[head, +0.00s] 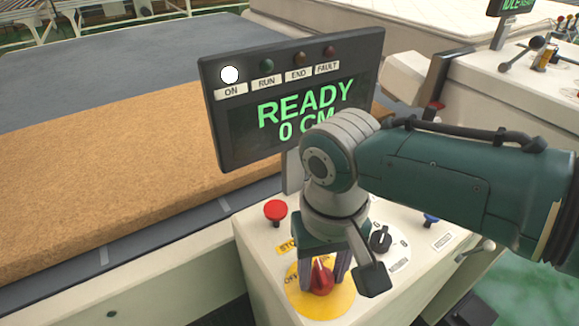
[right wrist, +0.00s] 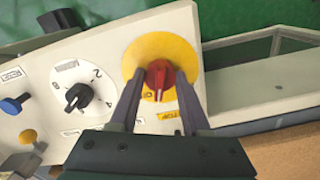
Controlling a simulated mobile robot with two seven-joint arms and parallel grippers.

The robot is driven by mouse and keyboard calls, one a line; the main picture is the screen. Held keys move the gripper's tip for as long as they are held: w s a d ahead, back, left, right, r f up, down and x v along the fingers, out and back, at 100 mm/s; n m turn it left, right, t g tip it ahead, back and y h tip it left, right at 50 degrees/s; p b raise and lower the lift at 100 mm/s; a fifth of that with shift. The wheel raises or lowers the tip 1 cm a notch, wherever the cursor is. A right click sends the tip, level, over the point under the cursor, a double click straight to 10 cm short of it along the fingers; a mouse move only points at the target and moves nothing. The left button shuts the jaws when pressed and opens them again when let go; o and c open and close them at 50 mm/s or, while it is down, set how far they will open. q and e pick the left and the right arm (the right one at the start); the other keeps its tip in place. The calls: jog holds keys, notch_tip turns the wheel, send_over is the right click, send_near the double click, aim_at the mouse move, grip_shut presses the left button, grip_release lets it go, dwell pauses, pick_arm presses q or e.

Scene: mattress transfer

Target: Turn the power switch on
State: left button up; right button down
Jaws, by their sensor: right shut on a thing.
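The power switch is a red rotary knob (head: 321,277) on a round yellow plate (head: 338,303) on the cream control panel (head: 258,243). In the right wrist view the red knob (right wrist: 157,77) sits on the yellow plate (right wrist: 146,47) between my fingers. My right gripper (head: 325,274) points down at the panel and is shut on the knob; it also shows in the right wrist view (right wrist: 157,82). The display (head: 300,100) reads "READY 0 CM", and its white ON lamp (head: 229,75) is lit. The RUN, END and FAULT lamps look dark. My left gripper is not in view.
A red stop button (head: 276,210) stands behind the switch. A black numbered dial (head: 381,239) and a blue button (head: 431,219) are to its right. A brown mattress slab (head: 110,170) lies at the left on a grey bed. A lever (head: 476,249) sticks out at the panel's right.

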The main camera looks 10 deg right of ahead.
aim_at(322, 272)
jog(key=m+p, duration=0.1)
jog(key=m, duration=0.2)
jog(key=shift+r, duration=0.1)
jog(key=shift+m, duration=0.9)
jog(key=shift+c, duration=1.8)
grip_release()
notch_tip(322, 272, up, 9)
jog(key=p, duration=0.5)
jog(key=shift+r, duration=0.4)
